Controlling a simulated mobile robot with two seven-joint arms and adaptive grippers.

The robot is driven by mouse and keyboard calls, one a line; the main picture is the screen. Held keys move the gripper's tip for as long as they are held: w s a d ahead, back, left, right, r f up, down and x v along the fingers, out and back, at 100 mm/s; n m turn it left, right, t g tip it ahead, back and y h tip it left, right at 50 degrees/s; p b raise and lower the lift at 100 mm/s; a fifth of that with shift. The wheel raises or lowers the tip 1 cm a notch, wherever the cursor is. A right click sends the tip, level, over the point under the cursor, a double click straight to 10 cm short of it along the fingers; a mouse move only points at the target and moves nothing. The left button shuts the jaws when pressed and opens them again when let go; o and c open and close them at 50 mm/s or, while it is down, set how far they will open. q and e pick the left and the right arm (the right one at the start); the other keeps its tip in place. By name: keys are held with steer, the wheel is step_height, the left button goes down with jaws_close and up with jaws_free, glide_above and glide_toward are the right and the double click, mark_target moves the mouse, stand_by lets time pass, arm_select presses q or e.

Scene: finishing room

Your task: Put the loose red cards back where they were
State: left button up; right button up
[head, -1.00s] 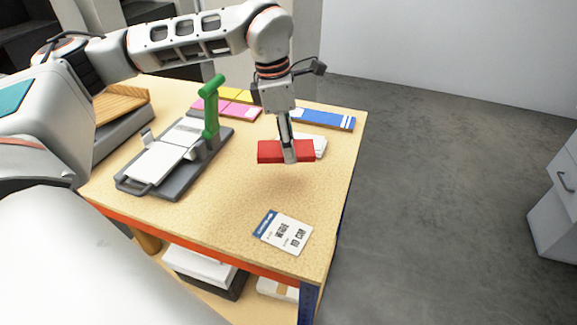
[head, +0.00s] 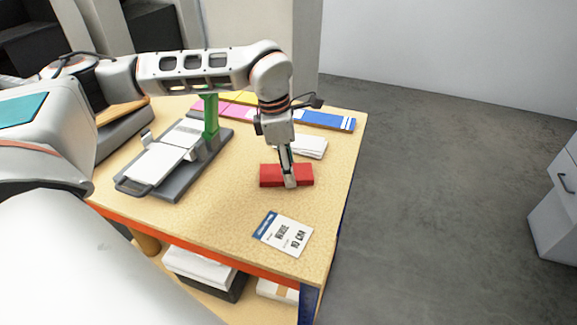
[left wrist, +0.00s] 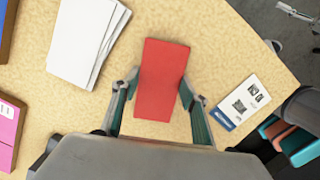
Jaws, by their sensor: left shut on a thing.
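The red cards (head: 272,175) form a neat block in the head view, at or just above the table top; I cannot tell whether the block touches it. My left gripper (head: 290,180) is shut on the red cards, with one finger on each side. In the left wrist view the red block (left wrist: 163,80) lies lengthwise between the fingers of the left gripper (left wrist: 160,95). The right gripper is not in view.
White cards (head: 312,147) lie just behind the red block. Blue (head: 325,120), pink (head: 240,111) and yellow cards are at the back. A grey device with a green handle (head: 210,115) stands left. A printed card (head: 283,234) lies in front, near the table's right edge.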

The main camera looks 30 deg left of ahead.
mark_target(280, 172)
arm_select(q)
steer(key=o, duration=1.3)
steer(key=r, duration=0.4)
steer(key=a+r, duration=0.1)
steer(key=r, duration=0.3)
steer(key=s+r, duration=0.1)
steer(key=r, duration=0.3)
steer(key=shift+a, duration=0.25)
steer(key=shift+s, duration=0.15)
